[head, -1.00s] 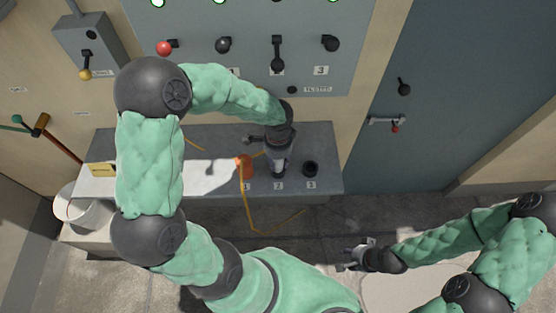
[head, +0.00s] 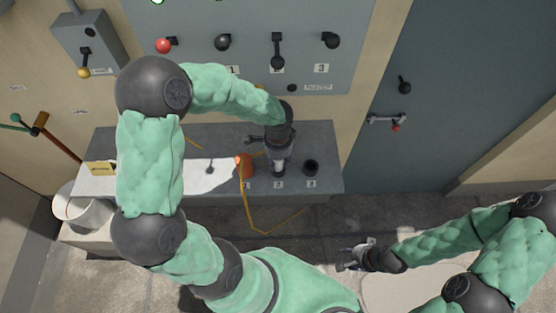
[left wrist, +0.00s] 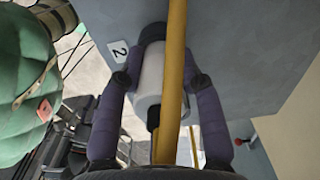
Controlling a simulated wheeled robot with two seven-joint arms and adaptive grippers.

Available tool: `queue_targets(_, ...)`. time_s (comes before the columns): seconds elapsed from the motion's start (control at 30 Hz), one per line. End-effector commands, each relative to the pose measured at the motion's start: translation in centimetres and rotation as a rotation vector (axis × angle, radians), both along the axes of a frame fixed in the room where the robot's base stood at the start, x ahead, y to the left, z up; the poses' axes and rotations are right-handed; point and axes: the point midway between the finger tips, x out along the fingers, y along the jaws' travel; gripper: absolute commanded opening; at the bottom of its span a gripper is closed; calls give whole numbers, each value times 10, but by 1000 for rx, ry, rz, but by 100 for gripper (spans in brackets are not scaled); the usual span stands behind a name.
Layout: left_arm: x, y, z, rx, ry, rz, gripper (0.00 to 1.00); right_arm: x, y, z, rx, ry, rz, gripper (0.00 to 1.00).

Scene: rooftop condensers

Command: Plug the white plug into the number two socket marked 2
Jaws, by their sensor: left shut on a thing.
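My left gripper (head: 279,168) is shut on the white plug (left wrist: 151,76), over the grey bench. In the left wrist view the plug sits between the two fingers, its far end against the dark ring of the number two socket (left wrist: 153,33), beside the label 2 (left wrist: 119,51). How deep the plug sits cannot be told. The gripper hides most of plug and socket in the head view, where the label 2 (head: 279,185) shows just in front. My right gripper (head: 350,258) hangs low at the right, away from the bench; its fingers are too small to judge.
An orange plug (head: 246,168) stands at position 1; the number three socket (head: 311,168) looks empty. A yellow cord (head: 250,213) loops off the bench front and crosses close before the wrist camera. A panel with levers (head: 277,50) rises behind. A white bucket (head: 85,212) stands left.

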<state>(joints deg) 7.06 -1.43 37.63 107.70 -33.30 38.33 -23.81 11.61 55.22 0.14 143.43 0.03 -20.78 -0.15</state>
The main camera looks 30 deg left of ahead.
Motion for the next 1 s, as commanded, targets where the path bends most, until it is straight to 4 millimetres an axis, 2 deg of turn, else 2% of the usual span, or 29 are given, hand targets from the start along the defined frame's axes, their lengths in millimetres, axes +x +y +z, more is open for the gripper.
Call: queue_targets(1.0,0,0,-14,0,0,0,1,0,0,-11,0,0,0,40)
